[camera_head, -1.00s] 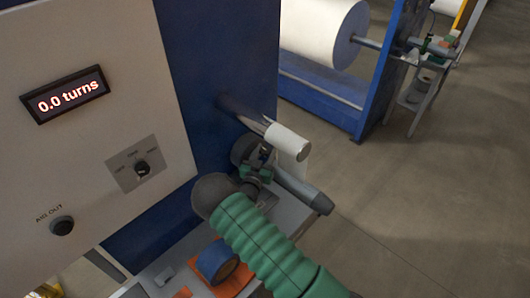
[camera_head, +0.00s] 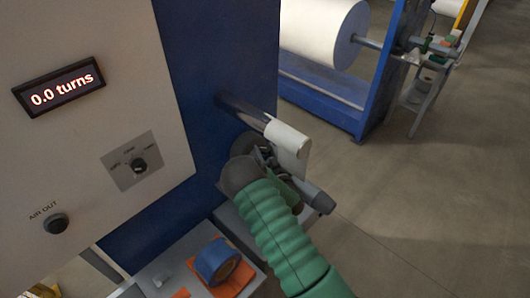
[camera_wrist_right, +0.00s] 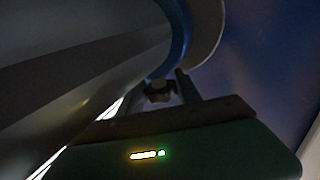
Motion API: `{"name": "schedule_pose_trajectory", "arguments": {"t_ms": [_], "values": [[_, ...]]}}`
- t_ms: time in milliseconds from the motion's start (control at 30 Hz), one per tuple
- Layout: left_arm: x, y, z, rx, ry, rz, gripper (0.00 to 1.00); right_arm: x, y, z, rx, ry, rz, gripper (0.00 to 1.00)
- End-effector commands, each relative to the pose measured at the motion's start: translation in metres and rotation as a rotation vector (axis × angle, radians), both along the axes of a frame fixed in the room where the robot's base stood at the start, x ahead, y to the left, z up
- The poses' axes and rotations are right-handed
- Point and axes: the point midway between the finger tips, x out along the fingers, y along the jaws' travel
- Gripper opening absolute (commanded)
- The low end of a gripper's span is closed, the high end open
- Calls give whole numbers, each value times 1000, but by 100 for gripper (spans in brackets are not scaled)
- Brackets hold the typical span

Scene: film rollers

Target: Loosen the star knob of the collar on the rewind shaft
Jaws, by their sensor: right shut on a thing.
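My right gripper (camera_head: 268,158) is at the collar (camera_head: 247,146) on the rewind shaft (camera_head: 316,198), partly hidden by my green arm in the head view. In the right wrist view the two fingers of my gripper (camera_wrist_right: 170,90) stand on either side of the small dark star knob (camera_wrist_right: 158,92), shut on it. The large grey shaft (camera_wrist_right: 80,60) runs close by, and a round disc with a blue edge shows beyond the fingers. The knob itself cannot be made out in the head view. My left gripper is not in view.
A white-ended roller (camera_head: 288,135) juts from the blue machine wall just above the shaft. A panel with a display (camera_head: 60,88) reading "0.0 turns" is at left. A blue tape roll (camera_head: 217,262) lies on an orange piece below. Open floor is at right.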

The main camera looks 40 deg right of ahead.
Motion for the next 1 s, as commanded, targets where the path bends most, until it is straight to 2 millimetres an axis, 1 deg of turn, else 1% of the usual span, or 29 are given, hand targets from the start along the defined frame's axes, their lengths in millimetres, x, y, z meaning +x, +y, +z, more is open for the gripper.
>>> {"name": "schedule_pose_trajectory", "arguments": {"t_ms": [33, 333, 833, 867, 1000], "values": [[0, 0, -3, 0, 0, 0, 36, -2, -1, -5, 4, 8, 22, 0], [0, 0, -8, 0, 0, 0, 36, -1, 1, -5, 3, 9, 137, 0], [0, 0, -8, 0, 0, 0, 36, 0, 1, -4, 2, 10, 160, 0], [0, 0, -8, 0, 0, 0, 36, 0, 1, -4, 2, 10, 160, 43], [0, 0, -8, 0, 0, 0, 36, 0, 1, -3, 0, 7, 159, 62]]}}
